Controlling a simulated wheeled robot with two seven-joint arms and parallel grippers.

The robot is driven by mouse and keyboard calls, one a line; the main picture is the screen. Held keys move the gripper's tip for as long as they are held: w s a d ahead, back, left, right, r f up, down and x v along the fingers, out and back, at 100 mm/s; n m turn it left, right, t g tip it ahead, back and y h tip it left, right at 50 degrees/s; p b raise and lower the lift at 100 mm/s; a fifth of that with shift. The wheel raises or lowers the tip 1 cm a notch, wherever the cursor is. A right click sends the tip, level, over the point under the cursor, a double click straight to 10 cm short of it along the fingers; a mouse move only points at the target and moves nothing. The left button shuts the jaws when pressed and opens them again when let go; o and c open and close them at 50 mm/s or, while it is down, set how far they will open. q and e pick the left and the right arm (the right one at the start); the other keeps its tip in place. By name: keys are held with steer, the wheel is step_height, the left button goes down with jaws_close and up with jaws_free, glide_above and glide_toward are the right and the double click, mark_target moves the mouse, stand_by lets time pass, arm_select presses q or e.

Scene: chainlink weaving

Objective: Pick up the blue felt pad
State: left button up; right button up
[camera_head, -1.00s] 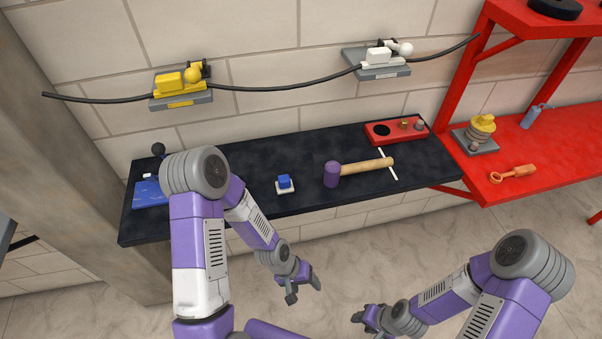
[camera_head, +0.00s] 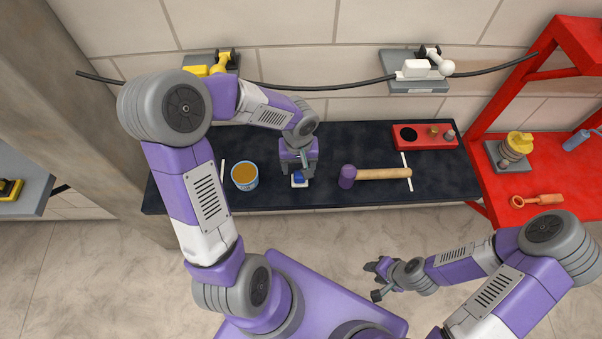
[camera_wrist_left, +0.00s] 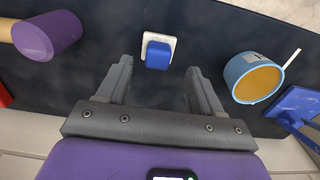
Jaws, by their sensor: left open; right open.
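The blue felt pad (camera_head: 299,176) is a small blue block on a white square base, lying on the black shelf. It also shows in the left wrist view (camera_wrist_left: 158,54), top centre. My left gripper (camera_head: 298,168) is above the shelf at the pad, pointing down. In the left wrist view its two dark fingers (camera_wrist_left: 161,70) are spread apart with nothing between them, and the pad appears just past the tips, between their lines. The fingers partly cover the pad in the head view. My right gripper (camera_head: 374,279) is open and empty, in front of the shelf over the floor.
A purple-headed mallet (camera_head: 380,174) lies right of the pad. A blue tin with orange contents (camera_head: 245,176) stands left of it. A red holder (camera_head: 425,136) sits at the shelf's back right. A dark cable (camera_head: 330,87) runs along the wall above. Bare shelf surrounds the pad.

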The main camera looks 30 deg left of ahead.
mark_target(300, 174)
arm_select(q)
steer(key=f, duration=0.4)
steer(key=shift+w+f, duration=0.2)
steer(key=shift+s+f+b, duration=0.1)
steer(key=shift+f+b, duration=0.2)
steer(key=shift+f, duration=0.1)
steer(key=c, duration=1.1)
step_height(300, 174, up, 10)
steer(key=shift+r+p, duration=0.1)
steer(key=shift+p, duration=0.8)
